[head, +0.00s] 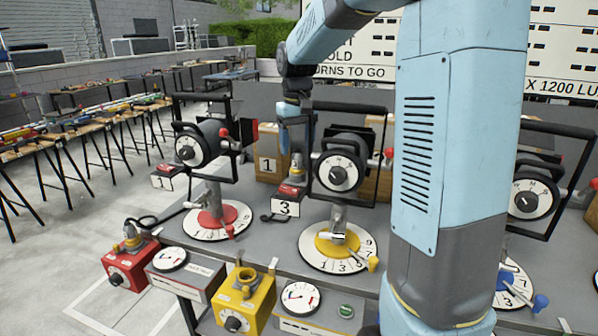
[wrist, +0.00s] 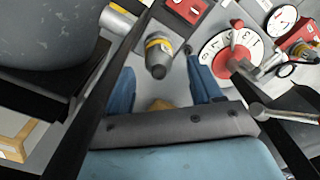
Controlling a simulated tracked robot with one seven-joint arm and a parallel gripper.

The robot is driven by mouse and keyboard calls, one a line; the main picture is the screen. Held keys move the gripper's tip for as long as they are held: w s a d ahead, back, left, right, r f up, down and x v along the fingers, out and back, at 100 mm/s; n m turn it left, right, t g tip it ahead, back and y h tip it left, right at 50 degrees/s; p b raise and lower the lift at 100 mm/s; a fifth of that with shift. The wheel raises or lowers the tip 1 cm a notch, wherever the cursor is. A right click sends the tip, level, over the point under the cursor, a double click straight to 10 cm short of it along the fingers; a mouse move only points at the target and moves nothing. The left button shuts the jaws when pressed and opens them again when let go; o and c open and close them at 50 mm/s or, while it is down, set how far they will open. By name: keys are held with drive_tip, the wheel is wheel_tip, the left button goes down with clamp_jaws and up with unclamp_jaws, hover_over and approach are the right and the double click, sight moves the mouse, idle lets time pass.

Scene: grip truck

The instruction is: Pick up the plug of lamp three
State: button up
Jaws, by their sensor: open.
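The plug of lamp three (head: 296,172), grey with a yellow band, stands on a small red holder (head: 291,190) behind the white tag marked 3 (head: 285,206). It also shows in the wrist view (wrist: 158,54), just ahead of my fingers. My gripper (head: 296,146) is open above the plug and points down. In the wrist view its two blue fingers (wrist: 161,82) lie apart, with the plug near the gap between them. I cannot tell whether a finger touches it. Lamp three (head: 340,172) stands to the right of the plug.
Another lamp (head: 196,146) stands left, over a red dial (head: 218,218). A yellow dial (head: 338,246) lies in front of lamp three. A red box (head: 128,266) holds another plug; a yellow box (head: 244,298) has a round top socket. Dark lamp frames crowd both sides of my gripper.

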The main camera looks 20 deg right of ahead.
sight(297, 164)
drive_tip(key=shift+w+d+f, duration=0.1)
drive_tip(key=shift+w+f, duration=0.05)
drive_tip(key=shift+f, duration=2.05)
drive_tip(key=shift+c, duration=0.5)
drive_tip(key=c, duration=1.1)
